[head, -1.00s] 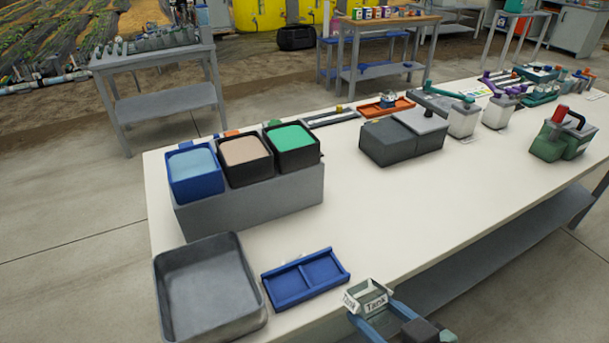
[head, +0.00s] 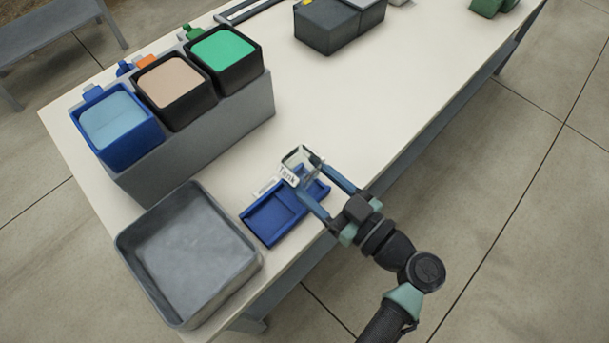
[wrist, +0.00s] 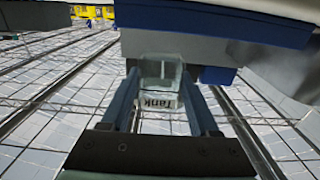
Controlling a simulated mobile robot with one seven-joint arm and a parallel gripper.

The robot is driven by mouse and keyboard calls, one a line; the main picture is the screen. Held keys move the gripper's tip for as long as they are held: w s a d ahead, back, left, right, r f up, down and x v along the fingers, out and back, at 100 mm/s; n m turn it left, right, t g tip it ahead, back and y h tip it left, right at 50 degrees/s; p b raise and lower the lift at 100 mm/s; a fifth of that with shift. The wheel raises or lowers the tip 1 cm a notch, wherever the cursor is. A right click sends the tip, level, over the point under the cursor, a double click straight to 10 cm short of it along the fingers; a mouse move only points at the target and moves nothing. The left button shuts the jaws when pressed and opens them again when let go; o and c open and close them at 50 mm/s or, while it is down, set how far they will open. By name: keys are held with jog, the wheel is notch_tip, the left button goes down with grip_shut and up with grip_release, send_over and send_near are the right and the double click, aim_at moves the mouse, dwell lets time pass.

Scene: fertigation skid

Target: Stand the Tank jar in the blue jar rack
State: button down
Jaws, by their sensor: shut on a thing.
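The Tank jar (head: 297,166) is a clear, square jar with a white label reading "Tank". My gripper (head: 307,172) is shut on it, one blue finger on each side. In the head view the jar appears over the right part of the blue jar rack (head: 268,220), hiding some of it. The rack is a low blue tray with two compartments on the table's front edge. The wrist view also shows the jar (wrist: 160,75) between the fingers. I cannot tell how high the jar is above the rack.
A grey open tray (head: 188,255) stands left of the rack. Behind it a grey block (head: 200,150) holds blue, tan and green-topped bins. A dark grey box (head: 325,28) is at the back. The white table (head: 400,75) is clear right of the rack.

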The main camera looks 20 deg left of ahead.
aim_at(309, 189)
jog(key=shift+f, duration=2)
jog(key=shift+f+b, duration=0.1)
jog(key=shift+b, duration=0.25)
jog(key=shift+f, duration=0.15)
jog(key=shift+c, duration=0.6)
grip_release()
